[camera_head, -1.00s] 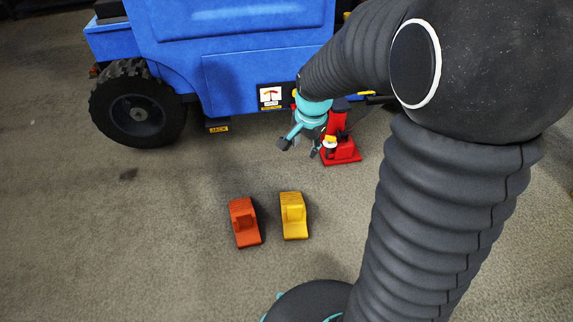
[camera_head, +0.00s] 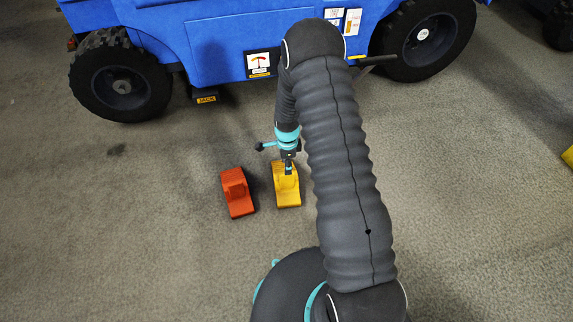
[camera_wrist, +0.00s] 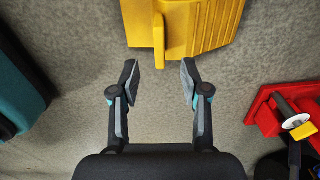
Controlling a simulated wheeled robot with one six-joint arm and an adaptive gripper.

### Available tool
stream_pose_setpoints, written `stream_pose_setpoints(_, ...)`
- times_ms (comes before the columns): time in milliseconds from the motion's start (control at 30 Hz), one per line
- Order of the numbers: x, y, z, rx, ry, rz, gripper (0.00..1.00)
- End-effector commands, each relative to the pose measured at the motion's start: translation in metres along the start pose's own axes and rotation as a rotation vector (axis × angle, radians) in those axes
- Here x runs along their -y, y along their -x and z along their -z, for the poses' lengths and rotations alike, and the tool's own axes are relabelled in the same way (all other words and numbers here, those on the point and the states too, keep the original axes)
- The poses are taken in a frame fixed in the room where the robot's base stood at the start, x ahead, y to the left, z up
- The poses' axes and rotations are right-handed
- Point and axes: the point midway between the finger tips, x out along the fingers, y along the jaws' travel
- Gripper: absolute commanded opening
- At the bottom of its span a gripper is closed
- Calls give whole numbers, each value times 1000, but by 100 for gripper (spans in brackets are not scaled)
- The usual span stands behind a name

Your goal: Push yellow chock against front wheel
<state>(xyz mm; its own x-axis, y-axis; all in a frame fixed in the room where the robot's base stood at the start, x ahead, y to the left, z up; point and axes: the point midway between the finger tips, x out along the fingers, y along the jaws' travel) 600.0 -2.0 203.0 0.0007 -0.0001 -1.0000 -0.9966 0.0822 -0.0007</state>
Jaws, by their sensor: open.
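The yellow chock (camera_head: 287,190) lies on the floor, partly covered by my gripper (camera_head: 288,165) in the head view. In the wrist view the yellow chock (camera_wrist: 200,28) is at the top centre, just beyond the fingertips, with a raised rib facing my gripper (camera_wrist: 160,70). My gripper is open and empty, and its fingers look apart from the chock. The blue vehicle has a black wheel (camera_head: 122,80) at the left and another black wheel (camera_head: 428,38) at the right. I cannot tell from the picture which wheel is the front one.
An orange chock (camera_head: 238,193) lies just left of the yellow one. A red jack (camera_wrist: 270,112) stands at the right of the wrist view. A plate marked JACK (camera_head: 206,98) hangs under the vehicle's edge. The floor between the chocks and the vehicle looks clear on the left.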

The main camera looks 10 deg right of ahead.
Motion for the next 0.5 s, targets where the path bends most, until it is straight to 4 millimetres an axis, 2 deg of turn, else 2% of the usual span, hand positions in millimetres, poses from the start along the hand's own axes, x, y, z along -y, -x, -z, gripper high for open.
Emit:
stream_pose_setpoints(267,0,-13,0,0,-5,-2,46)
stream_pose_setpoints(500,0,-35,0,0,-4,-1,46)
